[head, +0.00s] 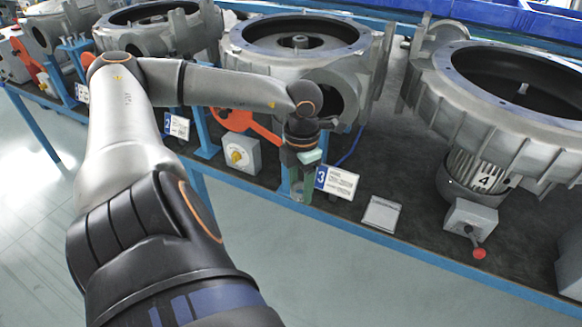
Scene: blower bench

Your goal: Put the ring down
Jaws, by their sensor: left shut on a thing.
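My left gripper (301,190) points down at the front edge of the bench, in front of the blower marked 3. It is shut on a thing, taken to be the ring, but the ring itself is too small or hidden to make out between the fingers. I cannot tell whether it touches the bench top. My right gripper is not in view.
The dark bench top (345,222) has a blue front edge. A sign marked 3 (337,182) stands just right of the gripper, with a flat plate (382,214) beyond. A grey switch box (239,155) is to the left. Large blowers (480,110) stand behind.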

